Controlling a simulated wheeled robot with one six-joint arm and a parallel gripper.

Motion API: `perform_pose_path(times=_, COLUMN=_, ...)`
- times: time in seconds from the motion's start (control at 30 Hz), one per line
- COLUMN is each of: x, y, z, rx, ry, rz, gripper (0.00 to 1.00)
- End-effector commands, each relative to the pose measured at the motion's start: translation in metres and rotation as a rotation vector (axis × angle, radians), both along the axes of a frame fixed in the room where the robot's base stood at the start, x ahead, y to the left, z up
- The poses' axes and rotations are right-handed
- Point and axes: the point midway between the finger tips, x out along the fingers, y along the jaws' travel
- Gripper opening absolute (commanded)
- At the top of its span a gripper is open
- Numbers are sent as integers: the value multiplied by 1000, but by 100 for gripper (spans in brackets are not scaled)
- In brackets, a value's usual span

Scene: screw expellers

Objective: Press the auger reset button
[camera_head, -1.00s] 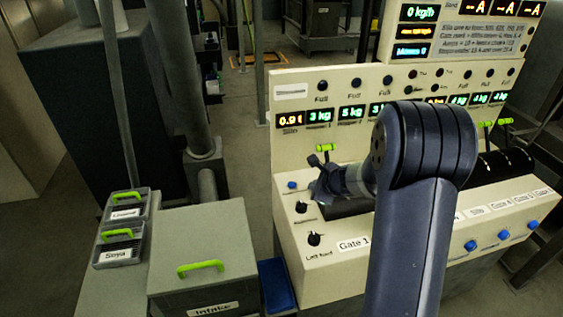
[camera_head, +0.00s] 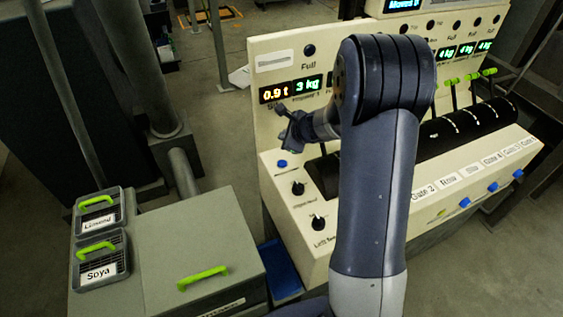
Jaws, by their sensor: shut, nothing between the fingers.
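A small blue button (camera_head: 282,163) sits at the back left of the desk top of the cream control console (camera_head: 292,241); its label is too small to read. More blue buttons, such as this one (camera_head: 464,202), line the front slope. I cannot tell from the labels which one is the auger reset. My gripper (camera_head: 281,111) is shut and empty, in front of the lower edge of the display panel. In the picture it is just above the back-left blue button, apart from it. My arm hides the middle of the console.
Two black knobs (camera_head: 318,222) stand in front of the back-left button. Green-handled levers (camera_head: 472,77) rise from the black slotted housing (camera_head: 455,132) at the right. A grey intake box (camera_head: 190,250) and Linseed and Soya trays (camera_head: 100,259) stand at the left.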

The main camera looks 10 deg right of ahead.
Motion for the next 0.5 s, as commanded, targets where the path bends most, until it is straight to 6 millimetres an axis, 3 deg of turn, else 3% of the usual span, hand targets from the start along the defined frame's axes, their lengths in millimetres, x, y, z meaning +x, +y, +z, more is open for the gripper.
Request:
perform_pose_path(times=0.27, x=0, y=0, z=-10, rx=0, ry=1, rz=1, gripper=0)
perform_pose_path(times=0.5, x=0, y=0, z=-39, rx=1, ry=1, rz=0, gripper=0)
